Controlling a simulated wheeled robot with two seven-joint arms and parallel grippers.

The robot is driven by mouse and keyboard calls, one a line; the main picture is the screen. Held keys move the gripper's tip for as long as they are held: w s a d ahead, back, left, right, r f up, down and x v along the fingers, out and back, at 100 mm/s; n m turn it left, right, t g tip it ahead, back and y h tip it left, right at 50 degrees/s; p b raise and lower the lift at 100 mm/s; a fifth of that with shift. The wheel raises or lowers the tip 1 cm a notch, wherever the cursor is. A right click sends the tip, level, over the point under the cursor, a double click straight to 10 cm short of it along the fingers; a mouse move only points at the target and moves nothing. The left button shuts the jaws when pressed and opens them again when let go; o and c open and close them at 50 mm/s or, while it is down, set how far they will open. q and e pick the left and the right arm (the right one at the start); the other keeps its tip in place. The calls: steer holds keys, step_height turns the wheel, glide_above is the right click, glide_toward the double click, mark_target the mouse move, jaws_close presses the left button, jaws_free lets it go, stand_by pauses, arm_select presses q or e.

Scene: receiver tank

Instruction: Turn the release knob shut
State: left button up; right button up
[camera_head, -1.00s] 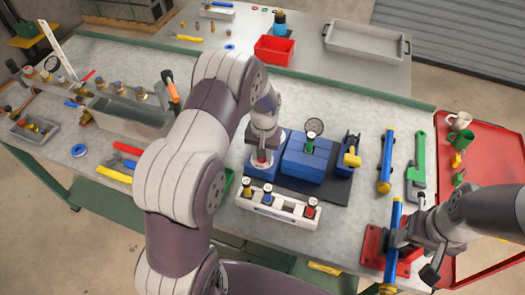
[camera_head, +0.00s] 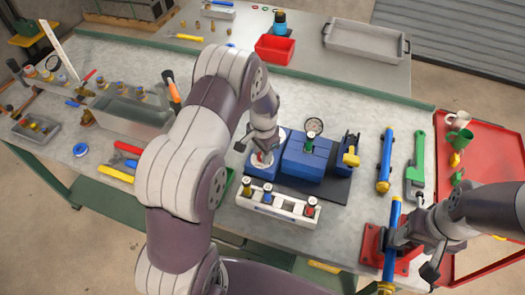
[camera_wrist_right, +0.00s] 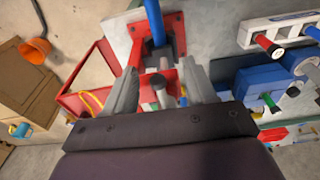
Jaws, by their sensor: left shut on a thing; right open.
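A small red knob (camera_head: 261,157) sits on top of the blue unit (camera_head: 262,171) at the left of the dark mat. My left gripper (camera_head: 263,153) reaches down from above and is shut on this knob, partly covering it.
A blue box (camera_head: 307,160) with a green-capped valve and gauge stands right of the knob. A white rack (camera_head: 275,206) with several coloured knobs lies in front. A blue bar with yellow ends (camera_head: 386,160) and a green wrench (camera_head: 416,165) lie to the right.

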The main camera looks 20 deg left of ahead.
arm_select(q)
steer(key=shift+w+r, duration=0.1)
stand_by(0.4)
steer(key=o, duration=1.1)
steer(key=shift+c, duration=0.2)
arm_select(e)
step_height(320, 180, down, 2)
steer(key=shift+f+b, duration=0.1)
steer(key=shift+b, duration=1)
arm_select(q)
step_height(320, 180, up, 13)
steer(key=shift+s+d+f, duration=0.2)
